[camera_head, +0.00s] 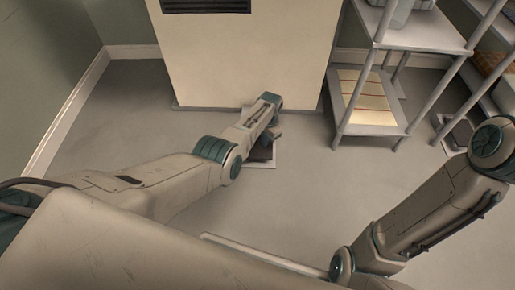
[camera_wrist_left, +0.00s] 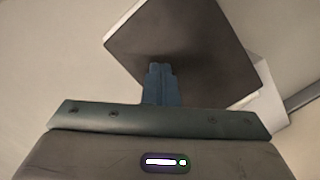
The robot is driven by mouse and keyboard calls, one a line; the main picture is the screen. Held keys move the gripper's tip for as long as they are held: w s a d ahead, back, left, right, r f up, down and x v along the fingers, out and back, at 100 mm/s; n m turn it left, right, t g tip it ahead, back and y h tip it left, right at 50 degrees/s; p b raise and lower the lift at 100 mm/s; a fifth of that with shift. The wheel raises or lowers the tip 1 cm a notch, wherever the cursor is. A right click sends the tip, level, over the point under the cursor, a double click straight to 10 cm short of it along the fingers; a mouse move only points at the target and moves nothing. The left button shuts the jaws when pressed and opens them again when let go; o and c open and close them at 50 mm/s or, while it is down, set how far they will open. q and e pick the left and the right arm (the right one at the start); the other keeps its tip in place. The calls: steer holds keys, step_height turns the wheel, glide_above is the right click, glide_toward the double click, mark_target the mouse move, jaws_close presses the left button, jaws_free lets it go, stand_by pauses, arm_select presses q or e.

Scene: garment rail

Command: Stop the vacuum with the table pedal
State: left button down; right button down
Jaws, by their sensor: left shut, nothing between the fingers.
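A dark flat pedal plate with a pale border (camera_head: 262,153) lies on the floor in front of a large cream cabinet (camera_head: 250,55). My left gripper (camera_head: 274,134) is down at this pedal and partly covers it. In the left wrist view the fingers (camera_wrist_left: 160,68) are shut and empty, with their tips over the dark pedal plate (camera_wrist_left: 195,45). I cannot tell whether the tips touch it or whether it is pressed. My right arm shows at the right, but its gripper is out of view.
A second dark pad with a pale border (camera_head: 459,133) lies on the floor at the right, partly hidden by my right arm. A grey shelf rack (camera_head: 370,118) stands right of the cabinet. The cabinet has a dark vent (camera_head: 206,5). Floor to the left is clear up to the wall.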

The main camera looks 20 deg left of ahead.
arm_select(q)
step_height(320, 180, up, 10)
steer(key=p, duration=0.5)
steer(key=shift+w+d+f+p, duration=0.2)
steer(key=shift+w+f+p, duration=0.05)
steer(key=shift+w+p, duration=0.15)
stand_by(0.3)
